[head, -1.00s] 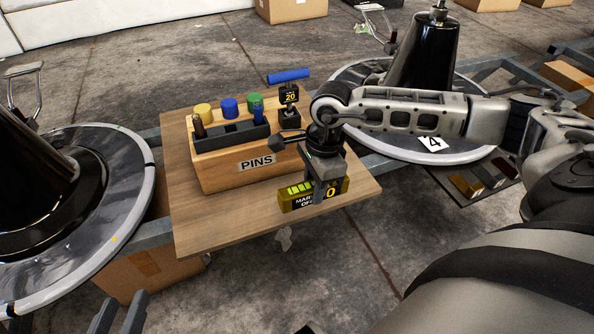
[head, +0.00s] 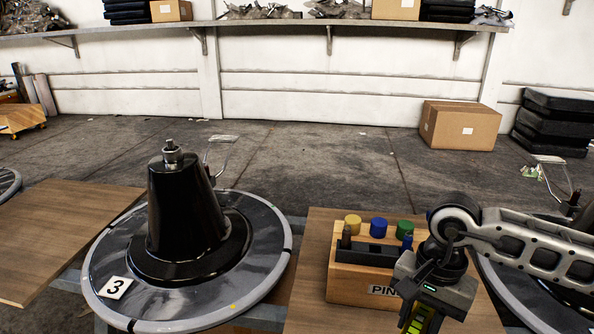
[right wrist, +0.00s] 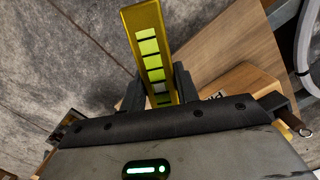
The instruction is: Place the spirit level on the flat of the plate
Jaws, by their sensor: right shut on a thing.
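My right gripper (head: 420,318) is shut on the spirit level (head: 416,322), a yellow bar with bright green segments. In the head view the level is cut off by the bottom edge. In the right wrist view the level (right wrist: 152,55) sticks out from between the fingers (right wrist: 158,88), with floor and a wooden board behind it. A round grey plate (head: 190,306) marked 3, with a black cone on its middle, lies left of the gripper. Part of another round plate (head: 502,292) shows at the right behind my arm. My left gripper is not in view.
A wooden PINS box (head: 345,288) with coloured pegs stands on a board (head: 305,300) beside my right gripper. Another bare board (head: 60,235) lies at the left. A cardboard carton (head: 460,127) and stacked black pads (head: 553,122) stand by the back wall.

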